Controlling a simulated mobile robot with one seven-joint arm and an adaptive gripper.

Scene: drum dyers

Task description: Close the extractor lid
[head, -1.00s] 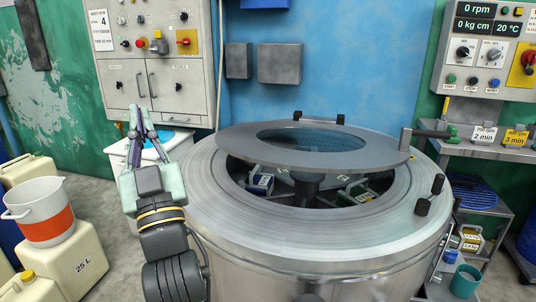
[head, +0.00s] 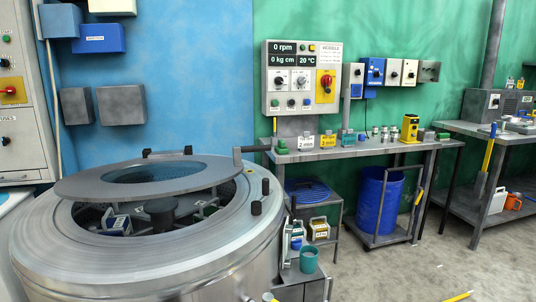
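The extractor (head: 150,265) is a large round steel drum at the lower left of the head view. Its lid (head: 88,186) is a grey disc with a round see-through window (head: 165,171). The lid is raised above the drum's opening, with a dark gap under its front edge. My gripper is not in view.
A control panel (head: 300,78) reading 0 rpm hangs on the green wall above a grey bench (head: 350,152). A small shelf cart (head: 313,262) stands close to the drum's right side. A blue barrel (head: 378,205) is under the bench. Open floor (head: 430,265) lies at the lower right.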

